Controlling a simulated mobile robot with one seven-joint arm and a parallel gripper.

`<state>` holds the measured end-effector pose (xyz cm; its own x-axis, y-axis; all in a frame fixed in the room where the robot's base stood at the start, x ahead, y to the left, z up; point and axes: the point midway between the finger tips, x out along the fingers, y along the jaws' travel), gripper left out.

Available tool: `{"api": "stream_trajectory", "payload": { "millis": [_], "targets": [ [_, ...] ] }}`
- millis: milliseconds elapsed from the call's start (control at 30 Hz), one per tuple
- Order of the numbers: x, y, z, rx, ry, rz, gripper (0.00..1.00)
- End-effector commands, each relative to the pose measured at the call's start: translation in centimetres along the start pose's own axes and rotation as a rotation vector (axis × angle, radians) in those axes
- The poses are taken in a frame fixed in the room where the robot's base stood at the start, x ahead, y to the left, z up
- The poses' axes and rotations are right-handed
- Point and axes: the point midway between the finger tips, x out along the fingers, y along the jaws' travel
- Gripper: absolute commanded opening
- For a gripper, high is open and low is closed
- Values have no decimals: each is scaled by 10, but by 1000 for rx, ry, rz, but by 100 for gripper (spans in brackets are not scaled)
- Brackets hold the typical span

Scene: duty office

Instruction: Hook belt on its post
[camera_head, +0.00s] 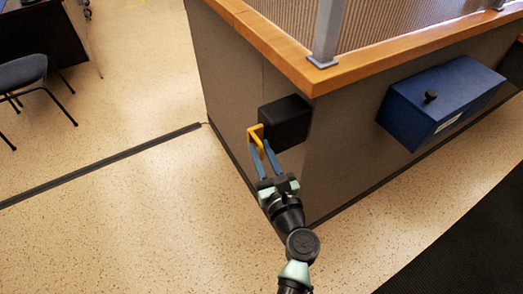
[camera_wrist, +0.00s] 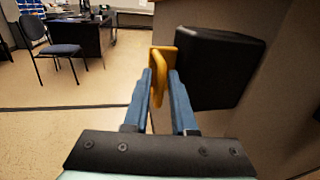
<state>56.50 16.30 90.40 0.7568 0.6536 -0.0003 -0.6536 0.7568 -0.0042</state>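A black box-shaped unit (camera_head: 285,122), which looks like the belt's housing, is fixed to the counter's side near its corner; it also shows in the wrist view (camera_wrist: 218,68). A yellow plate with a looped handle (camera_head: 254,131), seemingly the belt's end piece, sits at the box's left face. In the wrist view the yellow handle (camera_wrist: 160,72) hangs between my fingertips. My gripper (camera_head: 262,146) has its two blue fingers apart, one on each side of the handle, with gaps visible beside it. No belt strap is drawn out, and I cannot make out a receiving post.
A blue box (camera_head: 438,100) with a black knob is mounted on the counter front to the right. The wooden counter top (camera_head: 268,48) overhangs above. A dark strip (camera_head: 100,165) crosses the open floor at left. A chair (camera_head: 25,72) and desk stand far left.

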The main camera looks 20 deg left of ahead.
Motion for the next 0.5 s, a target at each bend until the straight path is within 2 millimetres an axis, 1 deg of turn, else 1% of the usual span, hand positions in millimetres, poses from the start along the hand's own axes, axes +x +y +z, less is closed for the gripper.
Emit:
{"api": "stream_trajectory", "payload": {
  "millis": [100, 233, 267, 500],
  "targets": [
    [0, 0, 0, 0, 0, 0, 25],
    [0, 0, 0, 0, 0, 0, 1],
    [0, 0, 0, 0, 0, 0, 0],
    [0, 0, 0, 0, 0, 0, 0]
  ]
}}
